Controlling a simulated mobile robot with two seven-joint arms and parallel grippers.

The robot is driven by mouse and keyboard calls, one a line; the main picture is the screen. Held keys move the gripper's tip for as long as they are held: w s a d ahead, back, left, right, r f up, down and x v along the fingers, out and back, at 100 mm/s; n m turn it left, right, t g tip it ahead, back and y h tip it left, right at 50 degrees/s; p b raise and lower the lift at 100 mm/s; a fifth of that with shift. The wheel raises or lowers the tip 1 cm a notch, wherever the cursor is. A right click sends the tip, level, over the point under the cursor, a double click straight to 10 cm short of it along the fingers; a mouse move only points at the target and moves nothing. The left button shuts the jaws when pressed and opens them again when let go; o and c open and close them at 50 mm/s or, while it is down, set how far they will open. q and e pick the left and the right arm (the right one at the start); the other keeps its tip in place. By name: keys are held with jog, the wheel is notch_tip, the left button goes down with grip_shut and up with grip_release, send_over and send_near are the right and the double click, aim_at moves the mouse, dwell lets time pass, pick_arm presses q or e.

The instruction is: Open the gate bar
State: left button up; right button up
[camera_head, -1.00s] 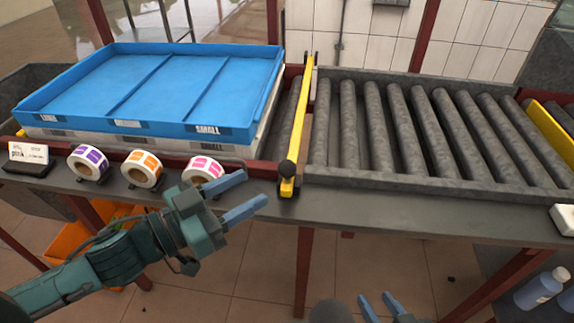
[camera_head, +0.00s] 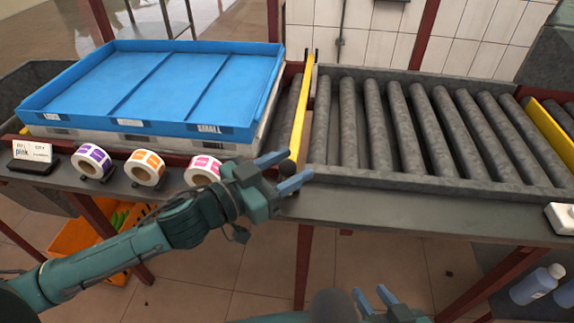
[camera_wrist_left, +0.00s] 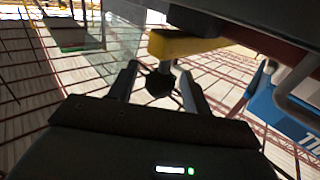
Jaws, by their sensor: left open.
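The yellow gate bar (camera_head: 301,112) lies across the conveyor between the blue tray and the rollers, its near end at the conveyor's front edge. Its dark round knob (camera_head: 288,168) is at that near end. My left gripper (camera_head: 284,170) is open, with its two blue-grey fingers on either side of the knob in the head view. In the left wrist view the knob (camera_wrist_left: 159,84) sits between the open fingers, below the yellow bar end (camera_wrist_left: 185,45). Whether the fingers touch it I cannot tell. My right gripper (camera_head: 372,302) shows at the bottom edge, with its fingers apart.
A blue divided tray (camera_head: 150,85) stands on a white one left of the bar. Purple, orange and pink label rolls (camera_head: 203,170) line the front ledge. Grey rollers (camera_head: 420,125) to the right are bare. Bottles (camera_head: 540,285) stand at lower right.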

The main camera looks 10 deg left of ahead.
pick_arm(q)
jog(key=shift+c, duration=0.4)
grip_shut()
pick_arm(e)
jog(key=shift+s+f, duration=0.1)
jog(key=shift+s, duration=0.05)
pick_arm(q)
jog(key=shift+r, duration=0.15)
